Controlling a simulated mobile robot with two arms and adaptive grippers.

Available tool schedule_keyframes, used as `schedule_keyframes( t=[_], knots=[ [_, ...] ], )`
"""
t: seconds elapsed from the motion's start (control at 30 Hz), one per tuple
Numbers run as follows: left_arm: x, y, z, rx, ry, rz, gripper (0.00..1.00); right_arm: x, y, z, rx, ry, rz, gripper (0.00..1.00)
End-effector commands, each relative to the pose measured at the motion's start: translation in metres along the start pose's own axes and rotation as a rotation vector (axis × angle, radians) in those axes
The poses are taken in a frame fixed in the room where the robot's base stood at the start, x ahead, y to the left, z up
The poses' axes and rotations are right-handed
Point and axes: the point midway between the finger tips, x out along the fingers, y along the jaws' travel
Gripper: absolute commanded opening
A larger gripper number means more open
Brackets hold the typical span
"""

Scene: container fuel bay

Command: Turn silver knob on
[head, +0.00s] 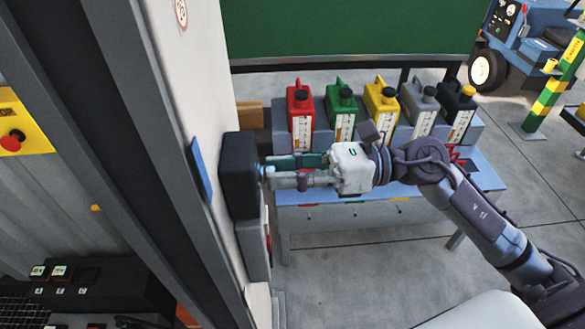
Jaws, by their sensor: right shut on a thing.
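A black box (239,175) is fixed to the edge of the pale wall panel, left of centre. My right gripper (268,172) reaches in from the right, its fingers pointing left at the box's right face. It is shut on the silver knob, which sits on that face. The fingers cover most of the knob, so its turned position cannot be told. My left gripper is not in view.
Red (300,106), green (341,112), yellow (381,107), grey (418,107) and black (459,112) fuel cans stand on a stepped rack behind my right arm. A grey box (254,243) hangs below the black box. A red button (12,140) is at far left.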

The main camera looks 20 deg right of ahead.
Motion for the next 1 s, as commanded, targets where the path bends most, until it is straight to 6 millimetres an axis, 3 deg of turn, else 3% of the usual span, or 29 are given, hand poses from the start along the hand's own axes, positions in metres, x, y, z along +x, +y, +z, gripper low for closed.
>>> schedule_keyframes(
  t=[0.5,1.0],
  knots=[
    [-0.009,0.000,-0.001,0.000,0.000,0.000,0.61,-0.001,0.000,0.001,0.444,-0.018,-0.006,0.00],
    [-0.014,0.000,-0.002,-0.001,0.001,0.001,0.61,-0.001,-0.001,0.000,0.621,-0.027,-0.007,0.00]
  ],
)
